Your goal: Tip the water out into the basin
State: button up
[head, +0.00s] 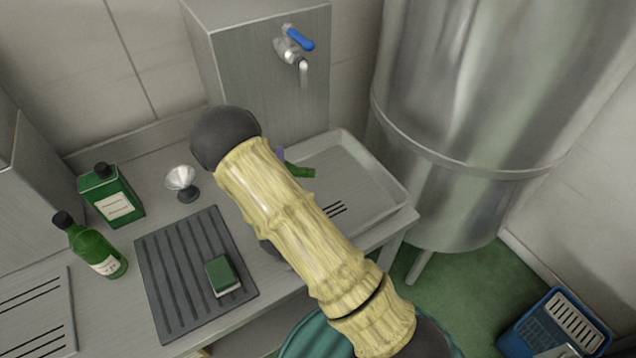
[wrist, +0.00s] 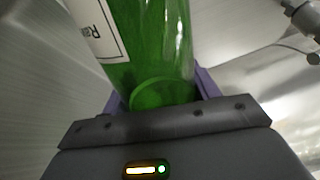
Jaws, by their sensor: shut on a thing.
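A green glass bottle (wrist: 150,40) with a white label fills the upper middle of the wrist view. My gripper (wrist: 158,92) is shut on it, with a purple finger on each side. In the head view only a small green piece of the bottle (head: 302,170) shows past my arm, over the shallow metal basin (head: 372,182). It looks tilted towards the right. My arm hides most of the bottle and gripper there. I cannot make out water in the bottle or flowing from it. The basin has dark slots near its front edge.
A tap with a blue lever (head: 298,45) is above the basin. A large steel tank (head: 455,110) stands close on the right. On the left are a green tin (head: 112,200), another green bottle (head: 95,248), a metal cup (head: 183,180), and a sponge (head: 222,274) on a dark ribbed mat (head: 165,275).

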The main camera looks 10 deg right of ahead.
jog(key=shift+a+r+n+p, duration=0.3)
jog(key=shift+r+n+p, duration=0.15)
jog(key=shift+n+p, duration=0.45)
jog(key=shift+f, duration=0.3)
